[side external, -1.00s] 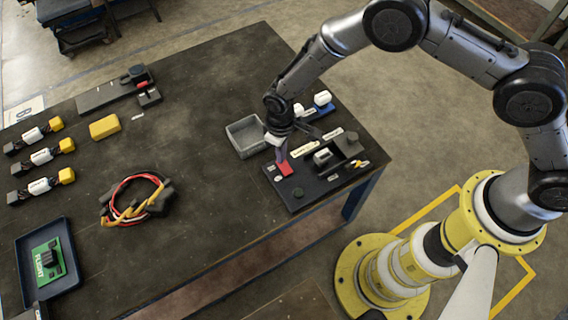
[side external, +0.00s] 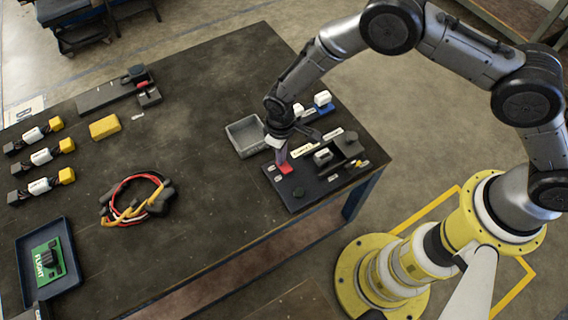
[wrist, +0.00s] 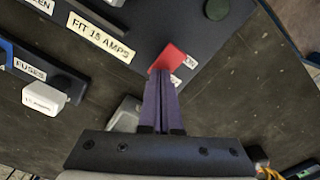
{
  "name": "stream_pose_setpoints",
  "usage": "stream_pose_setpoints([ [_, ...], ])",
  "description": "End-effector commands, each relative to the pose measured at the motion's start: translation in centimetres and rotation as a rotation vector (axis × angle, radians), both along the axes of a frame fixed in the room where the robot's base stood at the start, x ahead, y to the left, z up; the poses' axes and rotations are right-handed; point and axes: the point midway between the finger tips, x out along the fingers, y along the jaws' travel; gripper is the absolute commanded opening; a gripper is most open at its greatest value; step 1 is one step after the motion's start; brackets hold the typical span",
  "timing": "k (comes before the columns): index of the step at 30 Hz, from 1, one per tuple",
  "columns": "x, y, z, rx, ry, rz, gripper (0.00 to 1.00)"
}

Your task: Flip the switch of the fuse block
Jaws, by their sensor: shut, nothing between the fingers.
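The fuse block (side external: 307,194) is a dark panel at the right end of the table, with labels and small parts on it. Its red switch (side external: 285,168) sits near the panel's left edge. The switch also shows in the wrist view (wrist: 170,57), next to a white label that is partly covered. My gripper (side external: 282,158) points down at the red switch, fingers together and empty. In the wrist view the fingertips (wrist: 162,74) are at the switch's near edge and seem to touch it. The fingers hide part of the switch.
A grey open bin (side external: 232,140) stands left of the panel. A fuse rack (wrist: 62,80) with white fuses is beside the panel. A cable bundle (side external: 133,199), a yellow block (side external: 104,127) and a blue tray (side external: 68,276) lie farther left. The middle of the table is clear.

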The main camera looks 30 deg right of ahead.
Motion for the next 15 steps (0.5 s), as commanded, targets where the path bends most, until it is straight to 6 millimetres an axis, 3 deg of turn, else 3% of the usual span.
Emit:
stream_pose_setpoints([
  [15,0.1,0.1,3.9,0.002,-0.003,0.000,0.00],
])
